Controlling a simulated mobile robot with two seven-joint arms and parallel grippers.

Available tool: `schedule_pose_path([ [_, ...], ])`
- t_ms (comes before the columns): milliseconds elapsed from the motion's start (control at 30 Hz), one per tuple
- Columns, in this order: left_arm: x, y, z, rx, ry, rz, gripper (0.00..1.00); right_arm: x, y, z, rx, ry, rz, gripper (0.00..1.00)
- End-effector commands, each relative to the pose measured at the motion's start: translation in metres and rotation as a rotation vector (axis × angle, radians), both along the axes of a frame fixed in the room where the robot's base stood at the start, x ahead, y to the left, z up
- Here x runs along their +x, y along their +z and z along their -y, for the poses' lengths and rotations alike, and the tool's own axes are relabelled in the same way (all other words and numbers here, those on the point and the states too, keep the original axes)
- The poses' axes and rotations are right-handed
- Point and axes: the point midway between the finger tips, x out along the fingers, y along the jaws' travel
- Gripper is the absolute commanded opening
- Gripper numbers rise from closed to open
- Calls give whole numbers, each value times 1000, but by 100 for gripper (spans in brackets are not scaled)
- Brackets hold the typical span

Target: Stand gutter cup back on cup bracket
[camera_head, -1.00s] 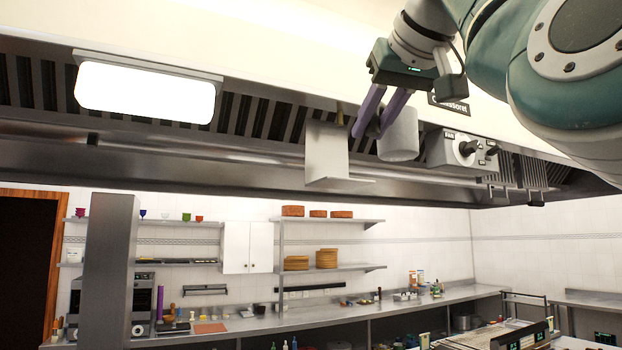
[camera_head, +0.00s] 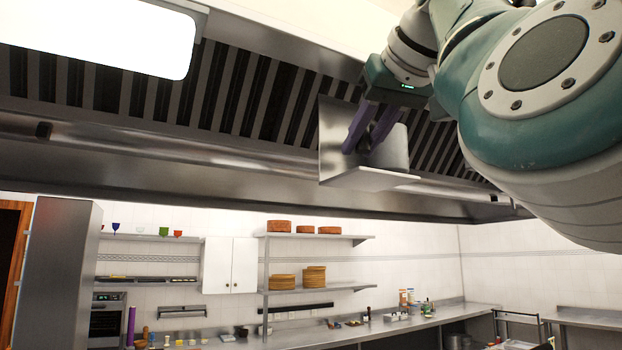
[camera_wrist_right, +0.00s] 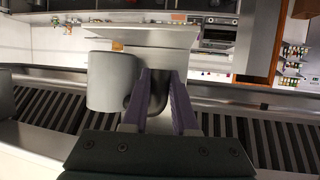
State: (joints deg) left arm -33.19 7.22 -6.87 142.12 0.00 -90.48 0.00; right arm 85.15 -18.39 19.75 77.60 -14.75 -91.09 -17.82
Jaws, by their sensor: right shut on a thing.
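The gutter cup (camera_head: 396,148) is a grey cylinder, upright, just above the shelf of the cup bracket (camera_head: 365,180) in the head view. The bracket is an L-shaped steel plate on the hood's slatted front. My right gripper (camera_head: 364,148) has its purple fingers shut on a dark handle at the cup's side. In the right wrist view, the cup (camera_wrist_right: 110,82) is left of the fingers (camera_wrist_right: 160,100), and the bracket's pale plate (camera_wrist_right: 150,36) lies beyond it. I cannot tell whether the cup's base touches the shelf. My left gripper is not in view.
The slatted hood (camera_head: 240,95) runs behind the bracket, with a steel rail along its lower edge. A bright lamp (camera_head: 95,35) is at upper left. Shelves and a counter (camera_head: 330,335) stand far below. The air left of the bracket is clear.

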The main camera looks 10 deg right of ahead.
Motion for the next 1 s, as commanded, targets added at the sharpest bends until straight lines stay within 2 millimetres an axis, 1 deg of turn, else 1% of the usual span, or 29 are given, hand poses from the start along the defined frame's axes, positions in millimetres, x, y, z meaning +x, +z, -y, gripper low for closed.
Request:
schedule_pose_path([
  [33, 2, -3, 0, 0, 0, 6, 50, 0, -12, 1, 2, 2, -2, 0],
  [67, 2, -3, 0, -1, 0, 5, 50, 0, -14, 1, 1, 3, -2, 0],
  [300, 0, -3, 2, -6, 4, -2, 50, 0, -13, 2, 0, 2, -1, 0],
  [433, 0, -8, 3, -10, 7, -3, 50, 0, -18, 2, 0, 2, -1, 0],
  [467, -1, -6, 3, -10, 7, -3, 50, 0, -17, 2, -1, 2, -3, 30],
  [700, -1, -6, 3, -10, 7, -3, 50, 0, -17, 2, -1, 2, -3, 56],
  [900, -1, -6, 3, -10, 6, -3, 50, 0, -16, 2, -1, 2, -3, 56],
  [1000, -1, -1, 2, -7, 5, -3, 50, 0, -11, 2, 1, 3, -3, 56],
])
